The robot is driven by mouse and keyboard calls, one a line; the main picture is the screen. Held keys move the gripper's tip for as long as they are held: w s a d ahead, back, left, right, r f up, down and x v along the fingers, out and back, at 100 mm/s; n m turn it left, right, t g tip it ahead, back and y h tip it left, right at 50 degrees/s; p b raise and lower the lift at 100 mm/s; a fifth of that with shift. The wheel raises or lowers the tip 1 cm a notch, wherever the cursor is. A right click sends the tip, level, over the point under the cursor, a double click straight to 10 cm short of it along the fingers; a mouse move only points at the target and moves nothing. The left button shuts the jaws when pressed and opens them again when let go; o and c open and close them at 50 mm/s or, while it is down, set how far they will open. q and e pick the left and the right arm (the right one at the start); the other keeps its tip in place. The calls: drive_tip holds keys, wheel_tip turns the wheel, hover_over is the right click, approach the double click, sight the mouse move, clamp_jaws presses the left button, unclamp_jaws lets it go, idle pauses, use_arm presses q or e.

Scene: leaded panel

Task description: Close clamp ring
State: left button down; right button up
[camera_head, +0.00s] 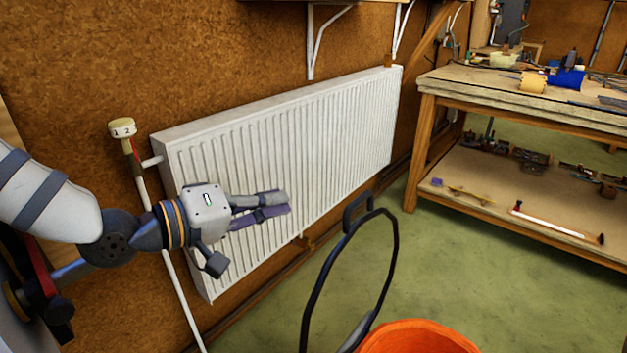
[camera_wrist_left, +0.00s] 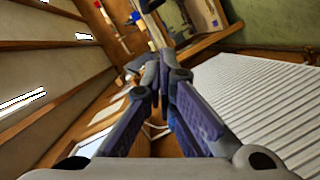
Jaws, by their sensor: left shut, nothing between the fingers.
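My left gripper (camera_head: 284,202) is shut and empty, in front of the white radiator in the head view. In the left wrist view its two fingers (camera_wrist_left: 158,82) come together at the tips with nothing between them. A thin dark hoop (camera_head: 391,262) with a small squared loop at its top stands at the lower middle of the head view, right of my gripper and apart from it. I cannot tell for sure whether this hoop is the clamp ring. An orange round container (camera_head: 420,335) is beside its lower end, cut off by the frame. My right gripper is not in view.
The ribbed white radiator (camera_head: 300,140) hangs on the brown wall, with a valve knob (camera_head: 122,128) at its left end. A wooden workbench (camera_head: 500,85) with tools and a lower shelf stands at the right. Green floor (camera_head: 470,260) lies open between bench and container.

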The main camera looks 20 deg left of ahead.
use_arm(q)
drive_tip(key=w+d+b, duration=0.2)
drive_tip(key=w+d, duration=0.5)
drive_tip(key=d, duration=0.1)
drive_tip(key=shift+w+d+f+t+h, duration=0.25)
drive_tip(key=shift+f+t+h, duration=0.05)
drive_tip(key=shift+f, duration=0.05)
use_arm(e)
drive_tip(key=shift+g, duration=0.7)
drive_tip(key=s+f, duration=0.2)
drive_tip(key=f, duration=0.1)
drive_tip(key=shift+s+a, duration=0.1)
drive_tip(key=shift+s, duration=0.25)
use_arm(q)
drive_tip(key=shift+d, duration=0.1)
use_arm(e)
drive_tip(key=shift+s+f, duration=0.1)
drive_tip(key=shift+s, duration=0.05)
